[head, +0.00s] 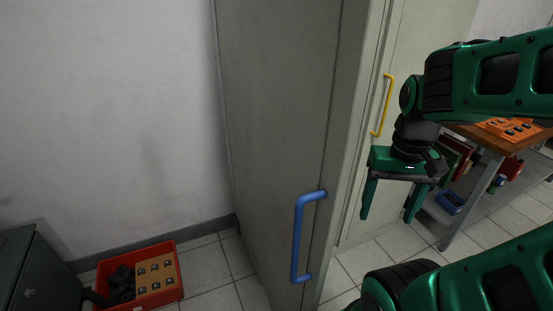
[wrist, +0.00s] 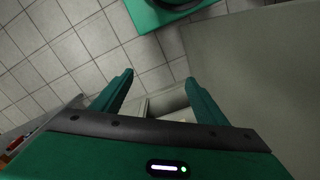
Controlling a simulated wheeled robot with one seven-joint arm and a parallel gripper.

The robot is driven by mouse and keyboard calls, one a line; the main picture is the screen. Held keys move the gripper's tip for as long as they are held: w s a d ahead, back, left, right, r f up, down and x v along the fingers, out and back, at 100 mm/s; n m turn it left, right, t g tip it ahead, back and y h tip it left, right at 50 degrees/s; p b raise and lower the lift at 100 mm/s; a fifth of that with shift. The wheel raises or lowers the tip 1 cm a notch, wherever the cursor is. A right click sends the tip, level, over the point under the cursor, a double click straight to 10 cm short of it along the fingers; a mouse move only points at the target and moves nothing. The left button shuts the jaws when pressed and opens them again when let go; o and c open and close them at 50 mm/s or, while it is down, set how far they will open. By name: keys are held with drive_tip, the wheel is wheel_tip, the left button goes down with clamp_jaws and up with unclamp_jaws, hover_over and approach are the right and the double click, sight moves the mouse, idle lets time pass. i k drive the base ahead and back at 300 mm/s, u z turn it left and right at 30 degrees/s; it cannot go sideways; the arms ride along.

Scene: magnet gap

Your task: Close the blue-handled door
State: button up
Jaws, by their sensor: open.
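The blue-handled door (head: 275,120) is a tall grey-beige panel in the middle of the head view. Its blue handle (head: 297,240) is an upright bar low near the panel's right edge. The panel stands at an angle to the face with the yellow handle; how far it stands open I cannot tell. My gripper (head: 388,217) is open and empty, pointing down, to the right of the blue handle and apart from it. In the wrist view the open fingers (wrist: 158,78) have nothing between them, and a grey panel (wrist: 255,70) fills the right side. The blue handle is not visible there.
A yellow handle (head: 384,105) is on the cabinet face behind my gripper. A wooden-topped workbench (head: 480,140) stands at the right. A red crate (head: 178,265) holding parts sits on the floor at lower left, beside a dark cabinet (head: 35,270). Tiled floor (head: 205,268) shows left of the door.

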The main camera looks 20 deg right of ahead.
sight(311, 62)
drive_tip(key=z, duration=0.2)
drive_tip(key=k, duration=1.3)
drive_tip(key=u, duration=0.2)
